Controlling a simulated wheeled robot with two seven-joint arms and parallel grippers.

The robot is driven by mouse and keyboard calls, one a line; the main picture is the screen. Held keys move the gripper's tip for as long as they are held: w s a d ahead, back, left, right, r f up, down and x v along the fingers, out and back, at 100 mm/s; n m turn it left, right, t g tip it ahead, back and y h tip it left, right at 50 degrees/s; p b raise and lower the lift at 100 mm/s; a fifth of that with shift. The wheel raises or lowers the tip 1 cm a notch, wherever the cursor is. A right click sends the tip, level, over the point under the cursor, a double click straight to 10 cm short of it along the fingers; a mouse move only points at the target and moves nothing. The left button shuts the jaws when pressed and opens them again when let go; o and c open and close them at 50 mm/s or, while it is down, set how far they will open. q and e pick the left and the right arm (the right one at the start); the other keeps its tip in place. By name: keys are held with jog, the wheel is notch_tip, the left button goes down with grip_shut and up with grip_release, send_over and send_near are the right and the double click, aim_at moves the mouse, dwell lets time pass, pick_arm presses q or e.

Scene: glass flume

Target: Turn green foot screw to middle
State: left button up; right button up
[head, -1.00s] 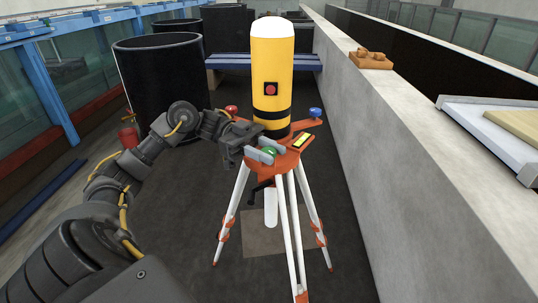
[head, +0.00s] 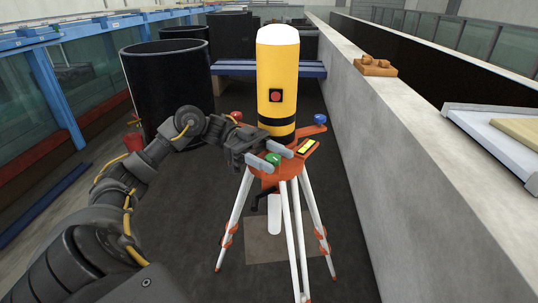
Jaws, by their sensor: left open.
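The green foot screw (head: 272,159) sits at the near corner of the orange tripod head (head: 290,168). My left gripper (head: 269,160) is open, with its two grey fingers on either side of the green screw; I cannot tell whether they touch it. A red foot screw (head: 236,116) is at the back left and a blue one (head: 320,118) at the back right. The yellow cylinder (head: 277,80) with a white top and red button stands upright on the head. A yellow level strip (head: 306,147) lies right of the gripper. My right gripper is not in view.
White tripod legs (head: 289,240) spread below the head. A concrete wall (head: 400,170) runs along the right, with an orange block (head: 375,67) on it. A large black bin (head: 170,90) stands behind my left arm. A blue bench (head: 235,69) is behind.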

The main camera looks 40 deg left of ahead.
pick_arm(q)
jog(key=a+b, duration=0.5)
jog(key=a, duration=0.5)
jog(key=shift+a, duration=0.4)
